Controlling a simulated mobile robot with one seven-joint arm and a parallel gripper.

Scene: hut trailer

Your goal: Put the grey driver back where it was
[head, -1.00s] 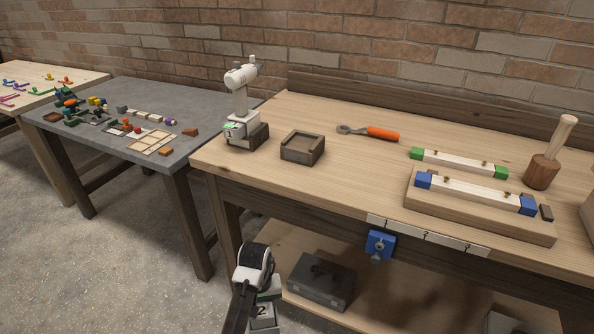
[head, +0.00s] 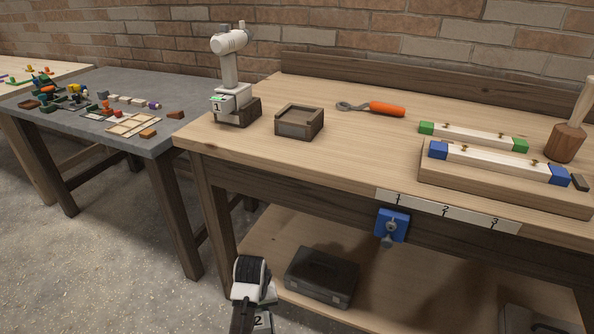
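A boxy base marked 2, which I take as the grey driver's (head: 262,322), shows at the bottom edge of the head view, in front of the workbench and below its top. My gripper (head: 252,285) is at the same place and appears shut on the driver. Its fingertips and most of the driver are hidden behind my black and white wrist. An open dark wooden holder (head: 299,121) sits empty on the workbench (head: 345,145). To its left, a white driver (head: 231,75) marked 1 stands upright in a similar holder (head: 244,115).
An orange-handled wrench (head: 375,108) lies behind the empty holder. Wooden bars with green and blue ends (head: 480,160) and a mallet (head: 569,140) are to the right. A blue vise (head: 391,226) juts from the front edge. A grey toolbox (head: 322,277) is on the lower shelf.

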